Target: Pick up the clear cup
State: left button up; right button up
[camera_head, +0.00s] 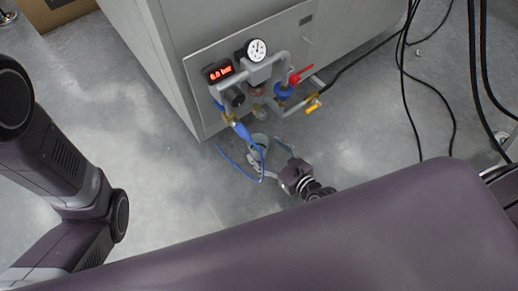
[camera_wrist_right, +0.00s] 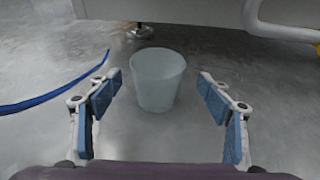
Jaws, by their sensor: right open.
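The clear cup (camera_wrist_right: 158,80) stands upright on the grey floor in the right wrist view, a pale, frosted-looking tapered cup. It stands ahead of my right gripper (camera_wrist_right: 160,98), centred between its two open, blue-padded fingers, with a gap on each side. In the head view the cup (camera_head: 259,142) shows small below the valve piping, partly behind a blue hose. My right gripper (camera_head: 267,159) is open and empty there, its fingers spread towards the cup. My left arm shows at the left, but its gripper is out of view.
A grey cabinet (camera_head: 165,55) with a gauge (camera_head: 257,49), pipes and valves stands behind the cup. The blue hose (camera_wrist_right: 40,100) lies to the cup's left. A cabinet foot (camera_wrist_right: 140,31) is just behind it. Black cables (camera_head: 403,75) hang at the right.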

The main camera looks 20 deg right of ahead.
aim_at(253, 140)
jog(key=b+x, duration=0.1)
jog(key=x, duration=0.3)
jog(key=shift+s+a, duration=0.1)
jog(key=shift+a, duration=0.05)
jog(key=shift+r, duration=0.1)
jog(key=c, duration=1.1)
jog(key=shift+o, duration=0.2)
